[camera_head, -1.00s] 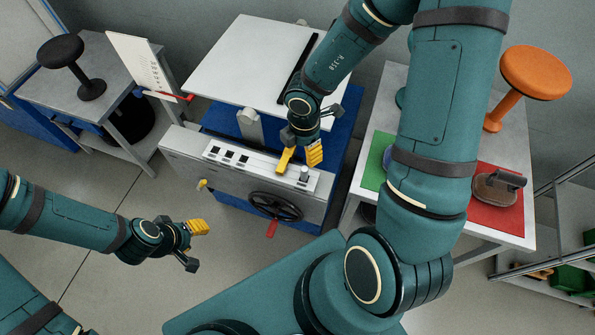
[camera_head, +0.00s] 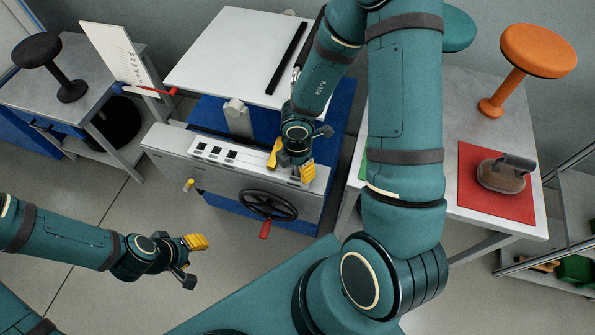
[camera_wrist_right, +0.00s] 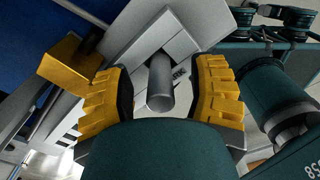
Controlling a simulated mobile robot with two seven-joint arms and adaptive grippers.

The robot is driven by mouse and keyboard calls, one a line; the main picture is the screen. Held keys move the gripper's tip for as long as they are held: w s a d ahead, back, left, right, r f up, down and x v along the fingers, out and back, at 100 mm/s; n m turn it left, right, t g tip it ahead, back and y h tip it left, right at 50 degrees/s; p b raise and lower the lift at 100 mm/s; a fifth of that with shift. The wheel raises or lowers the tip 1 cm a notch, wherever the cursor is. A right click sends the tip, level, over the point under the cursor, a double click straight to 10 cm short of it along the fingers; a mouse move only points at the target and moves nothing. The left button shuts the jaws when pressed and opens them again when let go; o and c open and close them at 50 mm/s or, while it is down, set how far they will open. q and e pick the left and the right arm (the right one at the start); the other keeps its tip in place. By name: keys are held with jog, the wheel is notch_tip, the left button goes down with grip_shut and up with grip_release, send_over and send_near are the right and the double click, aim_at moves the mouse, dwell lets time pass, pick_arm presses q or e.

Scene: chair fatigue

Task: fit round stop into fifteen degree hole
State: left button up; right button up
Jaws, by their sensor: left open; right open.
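The round stop (camera_wrist_right: 160,85), a grey cylinder, stands up from the light grey machine plate in the right wrist view. It lies between the two yellow-padded fingers of my right gripper (camera_wrist_right: 163,95), which is open, with a gap to each finger. In the head view my right gripper (camera_head: 292,168) is over the right end of the machine's label strip (camera_head: 243,157) and hides the stop. The strip carries several dark square marks; I cannot tell which hole is the fifteen degree one. My left gripper (camera_head: 190,260) is open and empty over the floor at lower left.
A black handwheel (camera_head: 268,205) with a red handle is on the machine front. A white tabletop (camera_head: 235,50) lies behind. A yellow block (camera_wrist_right: 70,65) is close to my right gripper. An orange stool (camera_head: 538,50) and red mat (camera_head: 485,200) are on the right table.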

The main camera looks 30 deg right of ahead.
grip_shut()
dwell(0.4)
